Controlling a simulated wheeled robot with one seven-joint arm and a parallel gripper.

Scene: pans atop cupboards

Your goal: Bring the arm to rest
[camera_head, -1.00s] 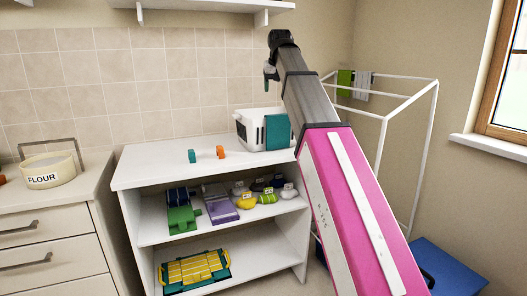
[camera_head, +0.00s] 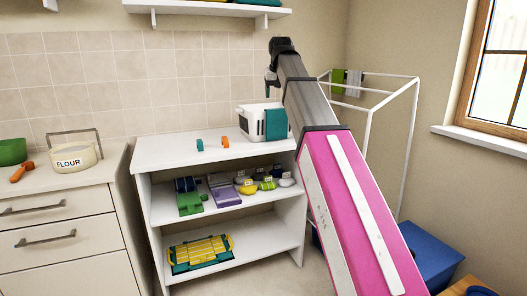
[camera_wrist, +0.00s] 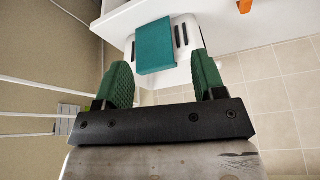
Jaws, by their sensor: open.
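My gripper (camera_wrist: 164,82) shows in the wrist view with its two green textured fingers apart and nothing between them. In the head view my pink and grey arm rises from the lower right, and my gripper (camera_head: 269,85) hangs at its upper end, small and seen from the side. It is above and near a white basket-like box with a teal panel (camera_head: 275,124) on top of the white shelf unit. The teal panel also shows in the wrist view (camera_wrist: 155,47), beyond the fingers. No contact shows.
The white shelf unit (camera_head: 170,153) holds small blocks, labelled items and a yellow-green rack (camera_head: 200,253). A white frame (camera_head: 392,95) stands right of my arm, near the window. A flour pot (camera_head: 74,157) stands on the left counter. A blue box (camera_head: 430,250) is low at right.

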